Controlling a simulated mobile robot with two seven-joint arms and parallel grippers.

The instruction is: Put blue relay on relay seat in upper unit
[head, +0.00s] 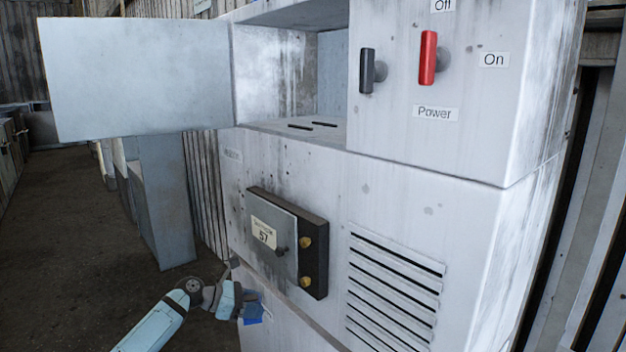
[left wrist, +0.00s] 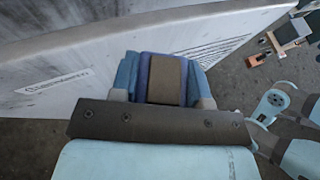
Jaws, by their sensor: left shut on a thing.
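My left gripper (head: 240,302) is low in front of the cabinet, below the small numbered box. It is shut on the blue relay (head: 253,312), which shows partly past the fingers. In the left wrist view, the relay (left wrist: 146,76) sits between the fingers of the left gripper (left wrist: 165,80), close to a pale cabinet face. The upper unit (head: 275,75) is an open compartment higher up. The relay seat (head: 312,126) shows as two dark slots in its floor. The gripper is well below and apart from the seat. My right gripper is not seen.
The compartment door (head: 135,80) is swung wide open to the left. A panel with a red power handle (head: 428,58) and a black handle (head: 367,71) is right of the opening. The numbered box (head: 275,237) juts out below it. Open floor lies at left.

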